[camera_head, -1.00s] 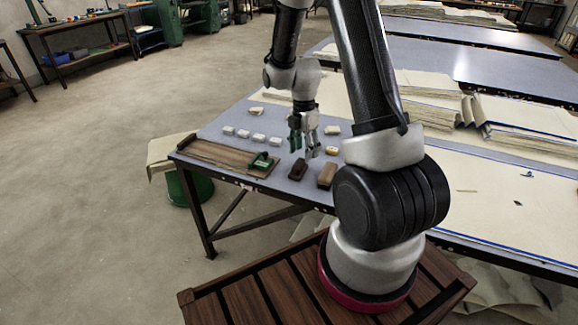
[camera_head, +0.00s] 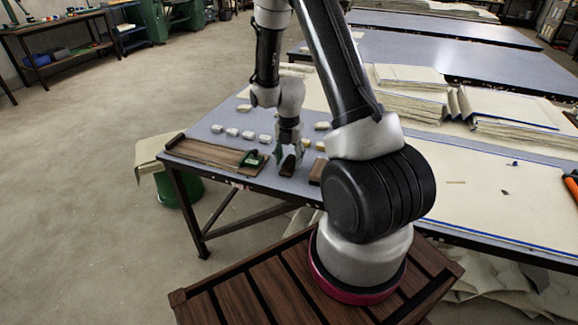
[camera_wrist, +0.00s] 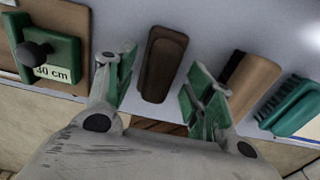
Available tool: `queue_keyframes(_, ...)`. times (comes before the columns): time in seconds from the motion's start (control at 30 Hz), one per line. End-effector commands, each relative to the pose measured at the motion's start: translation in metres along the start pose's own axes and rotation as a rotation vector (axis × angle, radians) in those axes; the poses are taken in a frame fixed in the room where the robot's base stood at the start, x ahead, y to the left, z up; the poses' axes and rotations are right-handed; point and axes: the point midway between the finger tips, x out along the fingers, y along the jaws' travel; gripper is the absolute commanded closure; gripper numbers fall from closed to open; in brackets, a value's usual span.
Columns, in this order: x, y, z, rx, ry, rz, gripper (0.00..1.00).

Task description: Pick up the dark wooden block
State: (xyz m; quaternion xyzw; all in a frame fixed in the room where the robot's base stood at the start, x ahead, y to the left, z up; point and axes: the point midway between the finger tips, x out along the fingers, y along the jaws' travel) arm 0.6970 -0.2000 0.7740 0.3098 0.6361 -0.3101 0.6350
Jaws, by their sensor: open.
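The dark wooden block (camera_head: 288,165) lies on the grey table near its front edge. In the wrist view the dark block (camera_wrist: 163,64) is long, with rounded corners and a raised strip on top, and it lies between and slightly beyond my open fingers. My gripper (camera_head: 290,152) is open, its green-padded fingers on either side of the block in the head view. In the wrist view my gripper (camera_wrist: 158,88) holds nothing. I cannot tell how high the fingertips are above the table.
Several small pale blocks (camera_head: 232,132) lie behind.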

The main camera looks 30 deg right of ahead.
Motion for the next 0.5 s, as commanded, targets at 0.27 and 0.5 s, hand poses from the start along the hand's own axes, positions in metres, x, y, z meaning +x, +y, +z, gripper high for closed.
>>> queue_keyframes(0.27, 0.0096, 0.0003, 0.0003, 0.001, -0.001, 0.001, 0.46)
queue_keyframes(0.5, 0.0094, 0.0003, 0.0002, 0.001, -0.001, 0.001, 0.81)
